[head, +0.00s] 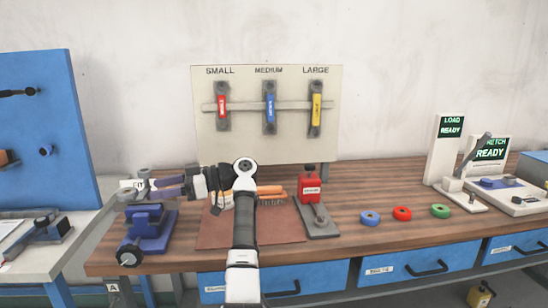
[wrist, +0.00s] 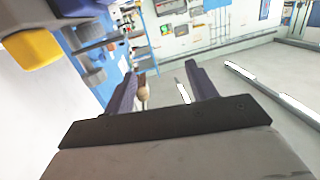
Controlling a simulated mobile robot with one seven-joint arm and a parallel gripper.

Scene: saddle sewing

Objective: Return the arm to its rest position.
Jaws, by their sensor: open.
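My arm rises from the bottom of the head view and bends left at the wrist. My gripper (head: 155,187) points left above the workbench, over the blue clamp-like device (head: 151,225). In the wrist view my gripper (wrist: 163,80) shows two dark purple fingers spread apart. A small brown rounded thing (wrist: 142,92) shows beside the left finger; I cannot tell whether it is close or far behind. No held object is clear.
Behind the arm lie a brown mat (head: 215,232) and orange-handled tools (head: 270,190). A tool board (head: 265,135) stands behind; a blue panel (head: 60,120) is left.

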